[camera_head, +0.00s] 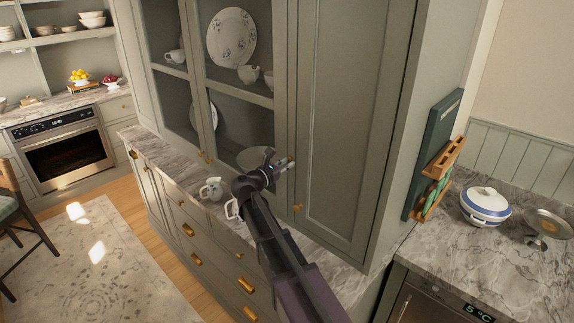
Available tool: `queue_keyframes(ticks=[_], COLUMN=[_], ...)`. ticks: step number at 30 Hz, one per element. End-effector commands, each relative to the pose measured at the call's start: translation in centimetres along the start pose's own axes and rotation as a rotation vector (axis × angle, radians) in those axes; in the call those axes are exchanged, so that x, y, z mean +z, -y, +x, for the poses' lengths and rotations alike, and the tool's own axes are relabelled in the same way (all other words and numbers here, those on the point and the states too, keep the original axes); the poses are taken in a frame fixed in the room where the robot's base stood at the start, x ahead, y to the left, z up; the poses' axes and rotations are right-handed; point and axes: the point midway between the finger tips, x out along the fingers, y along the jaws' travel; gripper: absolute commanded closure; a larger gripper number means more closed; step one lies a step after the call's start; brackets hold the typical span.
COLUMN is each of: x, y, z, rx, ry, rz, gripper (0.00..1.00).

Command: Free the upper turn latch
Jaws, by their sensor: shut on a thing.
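My gripper (284,165) is at the front of the tall grey-green cabinet (345,110), at the left edge of its solid door. It is shut on a small brass piece at that edge, the upper turn latch (291,159). The fingers cover most of the latch, so I cannot tell which way it is turned. A second small brass fitting (297,207) shows lower on the same door edge. The solid door looks closed.
Glass doors to the left show plates (231,38) and cups inside. A white jug (211,189) stands on the marble ledge below my arm. A lidded blue-and-white pot (486,205) and a green board (436,150) are at the right. Open floor lies left.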

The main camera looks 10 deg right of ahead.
Motion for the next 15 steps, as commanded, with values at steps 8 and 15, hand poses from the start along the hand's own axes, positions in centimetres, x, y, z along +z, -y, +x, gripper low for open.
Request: queue_keyframes(ticks=[8,15], x=[-0.08,-0.1], y=[0.0,0.0], z=[-0.04,-0.05], rx=[-0.003,-0.004], ry=[-0.003,-0.004], rz=[-0.13,-0.161], gripper=[1.0,1.0])
